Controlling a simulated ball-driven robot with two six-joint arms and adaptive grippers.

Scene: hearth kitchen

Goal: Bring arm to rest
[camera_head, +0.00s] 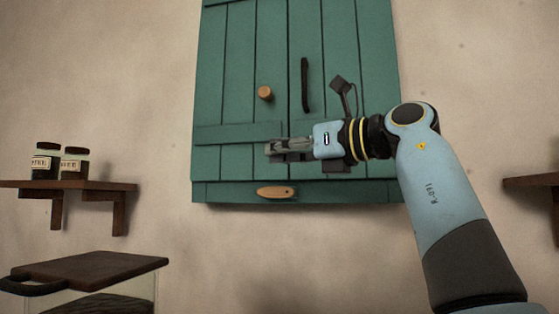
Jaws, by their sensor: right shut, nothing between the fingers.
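My right arm comes in from the lower right, and my right gripper (272,152) points left in front of the lower part of a green plank cabinet (235,60). The gripper is shut with nothing in it. I cannot tell whether its fingers touch the cabinet. The cabinet has a round wooden knob (265,93) and a dark upright handle (305,84), both above the gripper. A wooden turn latch (275,192) lies level on the bottom rail, below the gripper. My left gripper is not in view.
A wooden wall shelf (100,186) at the left bears two labelled jars, a left jar (45,161) and a right jar (75,163). A dark-lidded box (90,268) stands below it. Another shelf (535,181) is at the right edge. The wall between is bare.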

